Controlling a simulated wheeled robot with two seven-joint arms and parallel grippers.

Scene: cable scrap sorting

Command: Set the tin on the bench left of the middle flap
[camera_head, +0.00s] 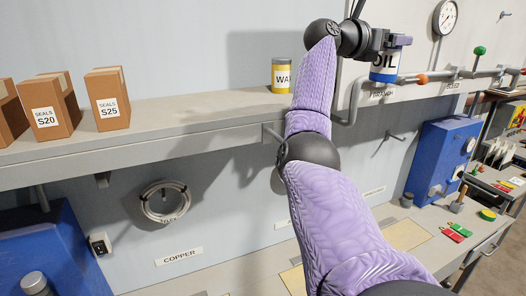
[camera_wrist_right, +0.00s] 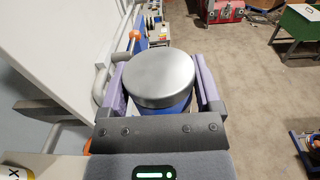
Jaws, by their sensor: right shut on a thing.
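The blue tin (camera_head: 384,73) with a white band lettered "OIL" is up at the height of the shelf, in front of the wall pipe. My right gripper (camera_head: 388,42) is shut on it. In the right wrist view the tin's round silver lid (camera_wrist_right: 160,77) sits between the two purple fingers, with a strip of blue body below. The bench (camera_head: 225,280) runs along the wall, below the shelf and lower than the tin. My right arm covers much of its middle. Pale panels (camera_head: 403,235) lie on the bench; I cannot tell whether they are flaps. My left gripper is out of view.
The shelf (camera_head: 200,107) holds cardboard boxes (camera_head: 108,97) and a yellow tin (camera_head: 281,76) lettered "WAX", partly cut off. A pipe with valves (camera_head: 440,78) runs along the wall. A blue machine (camera_head: 440,155) and red and green pieces (camera_head: 456,232) are on the right of the bench.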

